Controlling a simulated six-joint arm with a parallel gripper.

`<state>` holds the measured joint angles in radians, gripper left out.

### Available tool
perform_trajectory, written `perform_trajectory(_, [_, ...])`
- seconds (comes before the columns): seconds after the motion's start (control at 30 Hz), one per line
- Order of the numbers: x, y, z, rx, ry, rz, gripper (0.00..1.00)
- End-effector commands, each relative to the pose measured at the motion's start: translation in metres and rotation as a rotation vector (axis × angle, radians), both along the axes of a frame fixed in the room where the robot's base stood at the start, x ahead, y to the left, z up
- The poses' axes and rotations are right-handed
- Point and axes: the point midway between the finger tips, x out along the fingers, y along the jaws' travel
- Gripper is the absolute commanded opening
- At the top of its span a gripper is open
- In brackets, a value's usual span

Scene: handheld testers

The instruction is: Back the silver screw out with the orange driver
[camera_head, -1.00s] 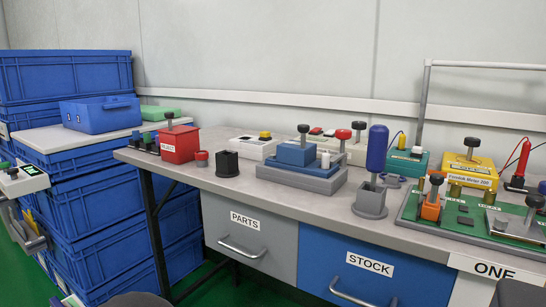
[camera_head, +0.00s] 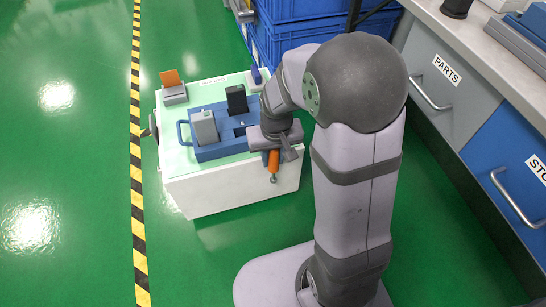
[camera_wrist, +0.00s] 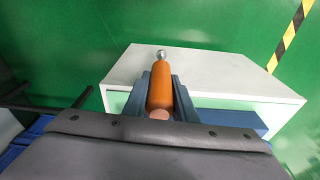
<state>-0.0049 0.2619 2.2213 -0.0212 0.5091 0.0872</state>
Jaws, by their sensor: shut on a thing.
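My gripper (camera_head: 272,154) is shut on the orange driver (camera_head: 273,163), just past the front edge of a white cabinet. In the wrist view the driver (camera_wrist: 161,88) lies between the two blue-grey fingers of my gripper (camera_wrist: 160,90). Its far end carries a small round silvery tip (camera_wrist: 161,55), which points away from my wrist, over the cabinet's white side. In the head view this end hangs down. I cannot make out the silver screw in either view, and I cannot tell whether the silvery tip is part of the driver.
The white cabinet (camera_head: 232,192) has a pale green top. On it are a blue handled unit (camera_head: 210,152) with a grey block (camera_head: 204,127) and a black block (camera_head: 236,99), and a grey holder (camera_head: 174,95) with an orange plate. Blue crates (camera_head: 290,40) stand behind. Green floor is clear at left.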

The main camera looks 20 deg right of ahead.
Motion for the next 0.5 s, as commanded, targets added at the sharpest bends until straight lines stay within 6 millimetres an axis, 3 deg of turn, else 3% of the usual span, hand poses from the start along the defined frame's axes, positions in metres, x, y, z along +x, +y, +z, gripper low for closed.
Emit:
perform_trajectory(0.03, [0.001,-0.001,0.021,0.0,-0.003,-0.005,0.0])
perform_trajectory(0.27, [0.005,-0.01,0.082,0.0,-0.005,-0.016,0.0])
perform_trajectory(0.5, [0.015,-0.035,0.157,0.0,-0.005,0.011,0.0])
